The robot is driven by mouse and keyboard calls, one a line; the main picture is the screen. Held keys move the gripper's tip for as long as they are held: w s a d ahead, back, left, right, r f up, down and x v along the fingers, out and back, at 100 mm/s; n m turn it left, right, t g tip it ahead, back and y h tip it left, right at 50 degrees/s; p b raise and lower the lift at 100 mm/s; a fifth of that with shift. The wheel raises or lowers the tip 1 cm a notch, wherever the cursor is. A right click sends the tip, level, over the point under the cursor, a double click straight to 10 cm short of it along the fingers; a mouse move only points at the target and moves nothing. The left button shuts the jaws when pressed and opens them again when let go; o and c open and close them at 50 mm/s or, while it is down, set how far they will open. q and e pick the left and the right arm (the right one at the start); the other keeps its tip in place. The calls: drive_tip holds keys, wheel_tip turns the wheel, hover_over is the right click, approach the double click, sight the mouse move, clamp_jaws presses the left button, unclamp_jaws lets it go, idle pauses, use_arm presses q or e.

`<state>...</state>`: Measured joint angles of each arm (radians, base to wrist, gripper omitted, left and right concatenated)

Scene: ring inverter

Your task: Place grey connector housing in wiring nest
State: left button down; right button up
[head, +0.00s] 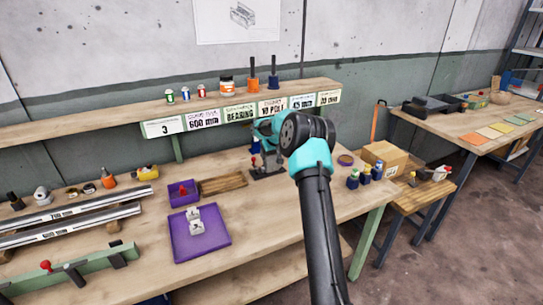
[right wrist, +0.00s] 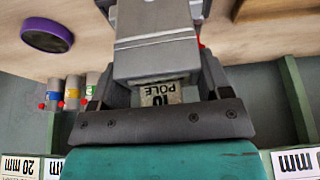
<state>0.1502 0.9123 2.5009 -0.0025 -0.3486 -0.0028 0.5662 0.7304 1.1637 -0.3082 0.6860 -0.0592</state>
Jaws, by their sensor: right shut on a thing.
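The grey connector housing (right wrist: 155,45) fills the middle of the right wrist view, between the two dark fingers of my right gripper (right wrist: 156,62). The gripper is shut on it. A pale tag reading "10 POLE" (right wrist: 163,94) shows at the housing's near end. In the head view my right wrist (head: 308,133) is over the bench's right part and hides most of the gripper and housing. A dark fixture (head: 268,173) stands on the bench just below it; I cannot tell whether it is the wiring nest. My left gripper is not in view.
A purple tray (head: 216,250) with white pieces lies left of my right arm. A small purple bin (head: 181,194) and brown wooden tray (head: 224,185) are behind it. A labelled shelf (head: 120,121) runs along the back. Small bottles (head: 365,175) and a cardboard box (head: 386,155) stand right.

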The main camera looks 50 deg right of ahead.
drive_tip(key=shift+w+d+f, duration=0.2)
drive_tip(key=shift+w+d, duration=1.5)
drive_tip(key=shift+d, duration=0.2)
drive_tip(key=shift+w+d+f, duration=0.1)
drive_tip(key=shift+d+f, duration=0.05)
drive_tip(key=shift+f, duration=1.6)
drive_tip(key=shift+f, duration=0.15)
drive_tip(key=o, duration=1.4)
